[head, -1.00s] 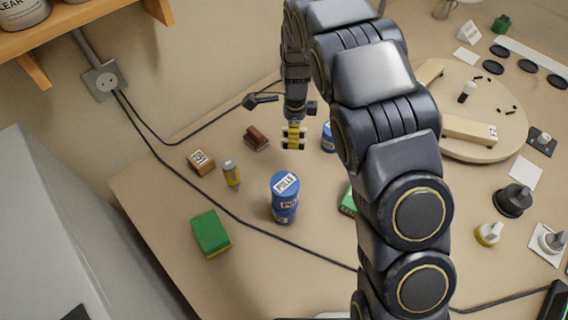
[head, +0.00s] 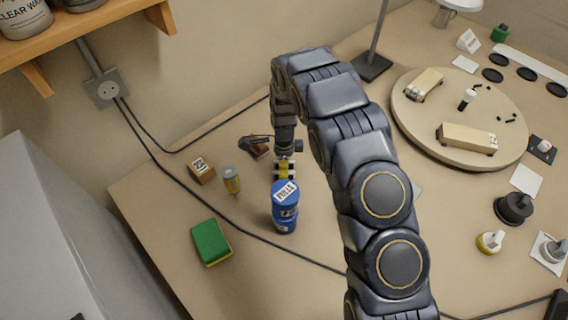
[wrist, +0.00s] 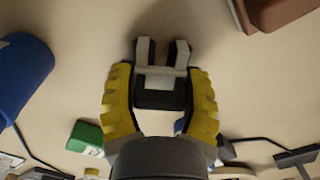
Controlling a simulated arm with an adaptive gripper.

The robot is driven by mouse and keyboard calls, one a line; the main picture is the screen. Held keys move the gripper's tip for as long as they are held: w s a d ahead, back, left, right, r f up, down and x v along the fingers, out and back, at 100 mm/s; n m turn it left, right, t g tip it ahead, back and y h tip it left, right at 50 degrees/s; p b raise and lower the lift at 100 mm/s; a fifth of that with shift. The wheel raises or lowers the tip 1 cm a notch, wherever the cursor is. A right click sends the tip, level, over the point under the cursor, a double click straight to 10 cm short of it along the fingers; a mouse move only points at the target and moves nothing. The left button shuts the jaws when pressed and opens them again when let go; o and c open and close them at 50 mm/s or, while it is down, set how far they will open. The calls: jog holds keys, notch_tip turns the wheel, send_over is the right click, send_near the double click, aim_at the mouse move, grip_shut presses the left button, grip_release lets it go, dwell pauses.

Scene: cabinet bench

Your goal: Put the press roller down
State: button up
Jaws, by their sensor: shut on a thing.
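My gripper (head: 284,168) is low over the bench, just behind the blue tin (head: 285,212) in the head view. In the wrist view its two yellow fingers (wrist: 161,88) stand either side of a black and pale grey piece with two prongs, which I take for the press roller (wrist: 160,98). The gripper is shut on it. In the head view the roller is small and cannot be told clearly from the fingertips. Whether it touches the bench cannot be told.
A brown block (head: 260,152) is close behind the gripper, partly hidden. A small labelled wooden block (head: 201,170), a yellow-grey bottle (head: 231,180) and a green sponge (head: 211,242) lie left. A black cable (head: 262,234) crosses the bench. A round board (head: 450,115) is right.

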jog(key=shift+s+f, duration=0.1)
jog(key=shift+f, duration=0.55)
jog(key=o, duration=1.1)
jog(key=shift+c, duration=0.2)
